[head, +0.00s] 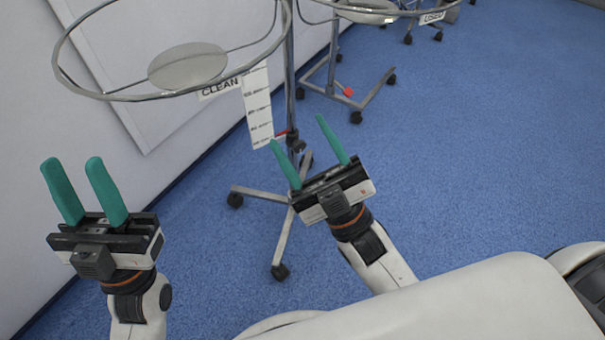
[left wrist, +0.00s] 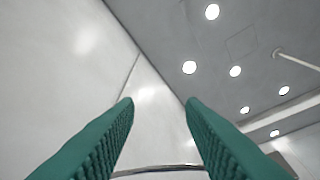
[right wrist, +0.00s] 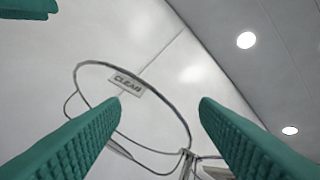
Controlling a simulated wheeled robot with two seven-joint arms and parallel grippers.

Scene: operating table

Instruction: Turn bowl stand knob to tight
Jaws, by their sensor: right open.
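The bowl stand labelled CLEAN (head: 290,75) stands upright left of centre in the head view, with a large metal ring on top and a wheeled base. A small red part, apparently its knob (head: 281,134), shows beside the dark collar on the pole, partly hidden by my right gripper's fingers. My right gripper (head: 297,130) is open and empty; its green fingers overlap the lower pole in the picture, contact not visible. The ring and CLEAN label (right wrist: 126,84) show in the right wrist view. My left gripper (head: 72,162) is open and empty near the white wall, left of the stand.
A second stand labelled USED (head: 432,18) is behind to the right, with a red knob (head: 348,91) low on it. A white marked strip (head: 257,108) hangs by the CLEAN stand. A white wall (head: 30,130) is at left. Blue floor (head: 480,150) is clear at right.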

